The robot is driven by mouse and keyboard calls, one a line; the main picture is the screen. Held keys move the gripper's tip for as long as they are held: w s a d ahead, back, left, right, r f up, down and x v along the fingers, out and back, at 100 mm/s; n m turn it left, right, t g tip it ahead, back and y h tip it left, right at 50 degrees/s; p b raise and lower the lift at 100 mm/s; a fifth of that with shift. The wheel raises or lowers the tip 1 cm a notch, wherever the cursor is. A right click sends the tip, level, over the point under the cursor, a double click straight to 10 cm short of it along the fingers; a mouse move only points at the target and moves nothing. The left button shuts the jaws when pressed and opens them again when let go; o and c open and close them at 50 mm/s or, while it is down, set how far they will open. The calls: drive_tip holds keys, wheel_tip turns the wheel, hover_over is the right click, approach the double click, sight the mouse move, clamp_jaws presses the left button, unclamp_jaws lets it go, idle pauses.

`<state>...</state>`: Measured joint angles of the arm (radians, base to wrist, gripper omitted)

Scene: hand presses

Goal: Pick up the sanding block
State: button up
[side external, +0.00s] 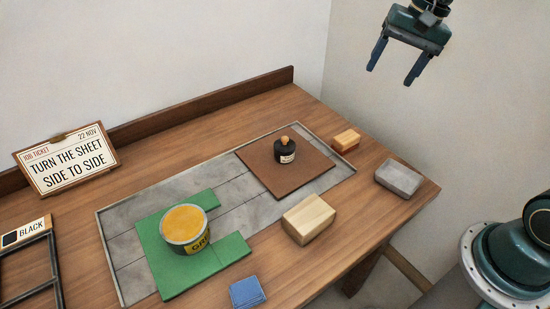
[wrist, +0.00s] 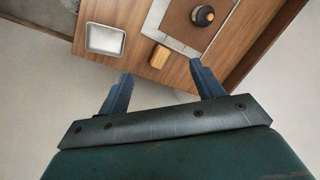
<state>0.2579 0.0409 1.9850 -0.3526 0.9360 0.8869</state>
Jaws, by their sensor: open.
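Several small blocks lie on the wooden bench, and I cannot tell for sure which is the sanding block. A small orange-tan block (side external: 346,139) lies by the grey inlay's right corner; it also shows in the wrist view (wrist: 159,57), between my fingertips in the picture. A larger pale wooden block (side external: 308,219) lies at the inlay's front edge. A grey, rimmed box-like piece (side external: 399,178) lies near the bench's right end and shows in the wrist view (wrist: 105,40). My gripper (side external: 390,76) is open and empty, high above and beyond the bench's right end.
A brown board (side external: 261,166) bears a dark bottle (side external: 285,150). A yellow-topped can (side external: 185,227) stands on a green mat (side external: 163,269). A blue block (side external: 247,292) lies in front. A job ticket (side external: 66,160) and a dark frame (side external: 34,270) are left.

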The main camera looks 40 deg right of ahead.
drive_tip(key=w+d+f+m+g+y, duration=0.1)
drive_tip(key=w+d+f+m, duration=0.3)
drive_tip(key=w+f, duration=0.2)
drive_tip(key=m+g+y, duration=0.1)
drive_tip(key=m, duration=0.4)
approach(348, 136)
drive_tip(key=v, duration=0.3)
drive_tip(key=shift+w+d, duration=0.15)
drive_tip(key=shift+d, duration=0.2)
drive_tip(key=shift+y, duration=0.3)
drive_tip(key=shift+x, duration=4.35)
drive_tip(key=shift+f, duration=0.1)
drive_tip(key=shift+x, duration=2.5)
drive_tip(key=c, duration=1.1)
